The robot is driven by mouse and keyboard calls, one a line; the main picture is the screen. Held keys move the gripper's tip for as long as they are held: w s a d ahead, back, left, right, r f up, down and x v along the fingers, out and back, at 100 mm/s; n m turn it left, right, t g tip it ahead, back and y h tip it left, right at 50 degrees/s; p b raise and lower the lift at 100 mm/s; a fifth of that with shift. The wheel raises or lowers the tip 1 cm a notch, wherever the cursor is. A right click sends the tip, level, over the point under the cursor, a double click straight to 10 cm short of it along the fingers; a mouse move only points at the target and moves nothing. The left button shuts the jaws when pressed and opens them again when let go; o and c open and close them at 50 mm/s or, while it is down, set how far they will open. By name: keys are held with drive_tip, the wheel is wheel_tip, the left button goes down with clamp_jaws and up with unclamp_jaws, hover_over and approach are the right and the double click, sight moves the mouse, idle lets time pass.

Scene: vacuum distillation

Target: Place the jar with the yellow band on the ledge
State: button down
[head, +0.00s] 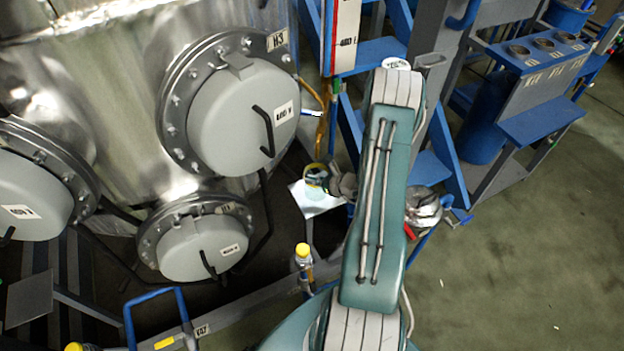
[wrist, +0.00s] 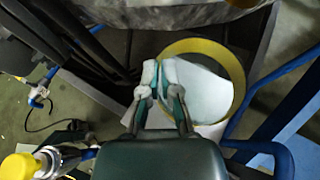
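The jar with the yellow band (head: 316,176) is a clear, open-topped vessel beside the tank. In the wrist view its yellow rim (wrist: 240,75) shows as a large ring, with a white surface seen through part of it. My gripper (wrist: 161,78) is at the left edge of the ring, its fingers close together, one on each side of the jar's wall. In the head view my gripper (head: 344,186) is just right of the jar. A white ledge (head: 318,208) lies under the jar; I cannot tell whether they touch.
A large metal tank with round grey hatches (head: 243,118) stands on the left. Blue frames surround the spot; open floor (head: 530,230) lies right.

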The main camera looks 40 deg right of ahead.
drive_tip(key=c, duration=0.8)
unclamp_jaws()
drive_tip(key=v, duration=1.2)
drive_tip(key=shift+s, duration=0.1)
